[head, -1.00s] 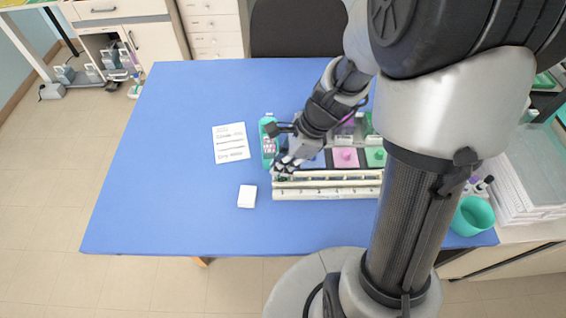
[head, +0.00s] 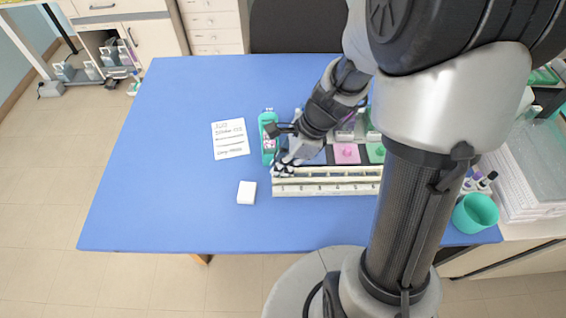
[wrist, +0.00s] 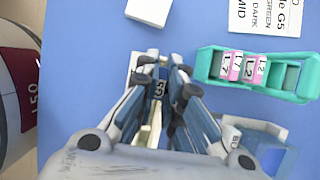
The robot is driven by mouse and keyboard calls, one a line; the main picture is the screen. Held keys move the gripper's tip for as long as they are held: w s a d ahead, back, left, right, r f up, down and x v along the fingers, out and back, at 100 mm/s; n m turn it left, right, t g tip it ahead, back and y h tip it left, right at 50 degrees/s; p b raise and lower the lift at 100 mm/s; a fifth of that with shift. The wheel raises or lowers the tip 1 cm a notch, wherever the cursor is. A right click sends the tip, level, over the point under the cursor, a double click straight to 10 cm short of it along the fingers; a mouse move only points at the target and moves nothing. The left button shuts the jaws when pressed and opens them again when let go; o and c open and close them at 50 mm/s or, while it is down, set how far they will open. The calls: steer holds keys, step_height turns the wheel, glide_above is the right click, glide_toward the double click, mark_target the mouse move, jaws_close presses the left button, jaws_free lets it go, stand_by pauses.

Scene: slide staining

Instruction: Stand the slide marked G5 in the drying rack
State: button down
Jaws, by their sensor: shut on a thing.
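My gripper (wrist: 160,76) is shut on a slide whose dark end reads G5 (wrist: 159,89) in the wrist view. Most of the slide is hidden between the fingers. In the head view my gripper (head: 284,166) is at the left end of a long cream rack (head: 330,187), which I take for the drying rack. Part of this rack (wrist: 147,132) shows below the fingers in the wrist view. I cannot tell whether the slide touches it.
A teal holder (wrist: 205,66) with several pink-ended slides stands close by, right of the fingers in the wrist view. A white block (head: 247,193) and a written card (head: 230,139) lie to the left. Pink (head: 346,153) and green lidded pots stand behind the rack.

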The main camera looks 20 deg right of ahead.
steer(key=shift+f, duration=0.4)
steer(key=c, duration=1.7)
jaws_free()
steer(key=shift+o, duration=0.2)
steer(key=shift+r, duration=0.1)
steer(key=v, duration=1.2)
